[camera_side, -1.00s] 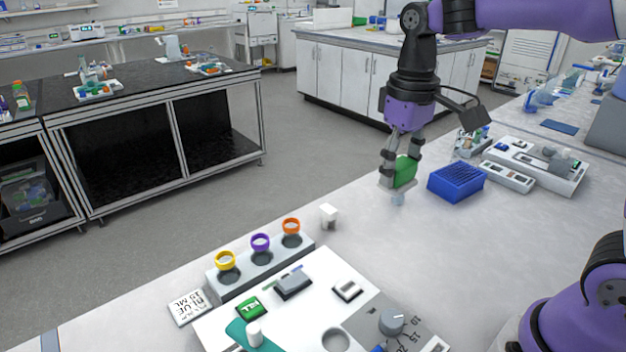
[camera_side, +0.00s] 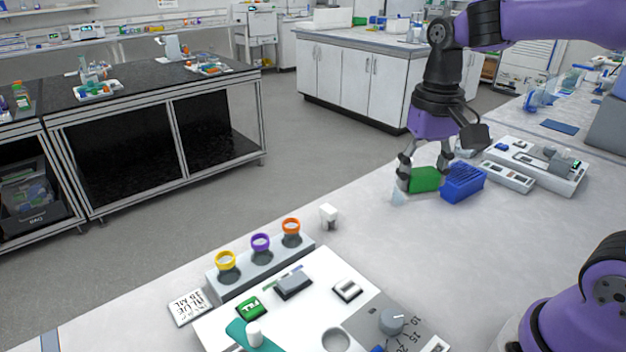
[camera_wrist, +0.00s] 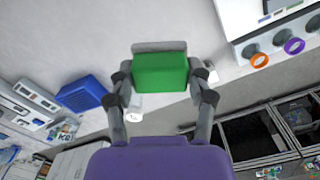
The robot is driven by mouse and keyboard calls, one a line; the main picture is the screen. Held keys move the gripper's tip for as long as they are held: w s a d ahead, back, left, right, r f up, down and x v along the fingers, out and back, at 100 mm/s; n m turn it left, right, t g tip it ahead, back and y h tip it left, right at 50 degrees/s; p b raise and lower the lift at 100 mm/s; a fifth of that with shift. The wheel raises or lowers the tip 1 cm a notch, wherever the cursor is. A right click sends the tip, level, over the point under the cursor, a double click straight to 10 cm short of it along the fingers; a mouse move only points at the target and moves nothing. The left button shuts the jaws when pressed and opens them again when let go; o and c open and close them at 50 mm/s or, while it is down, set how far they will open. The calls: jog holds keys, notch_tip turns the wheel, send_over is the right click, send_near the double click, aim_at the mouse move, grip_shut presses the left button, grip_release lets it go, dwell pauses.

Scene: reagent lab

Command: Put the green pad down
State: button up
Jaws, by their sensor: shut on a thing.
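The green pad (camera_side: 425,180) is between the fingers of my gripper (camera_side: 423,182), which is shut on it. In the side view the pad is low over the far part of the pale bench, just left of the blue rack (camera_side: 464,185). I cannot tell whether its underside touches the bench. In the wrist view the pad (camera_wrist: 160,73) shows its broad green face, level between the two fingers, with a grey strip along its upper edge.
A small clear item (camera_side: 398,197) stands by the left finger. A white tray with devices (camera_side: 530,160) lies behind and right. Bench right of centre is clear.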

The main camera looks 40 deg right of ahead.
jog(key=s+d+f+m, duration=0.3)
jog(key=d+m, duration=0.1)
jog(key=d, duration=0.1)
jog(key=s+d+f+m, duration=0.3)
jog(key=d+f+m, duration=0.1)
jog(key=d, duration=0.1)
jog(key=s+d+f+m, duration=0.3)
jog(key=s+d+m, duration=0.1)
jog(key=d, duration=0.1)
jog(key=shift+d+f, duration=0.25)
jog(key=shift+f, duration=0.05)
jog(key=shift+s+d+f, duration=0.1)
jog(key=shift+d+f, duration=0.05)
jog(key=shift+f, duration=1.95)
jog(key=shift+f, duration=0.15)
jog(key=o, duration=1.1)
jog(key=shift+o, duration=0.2)
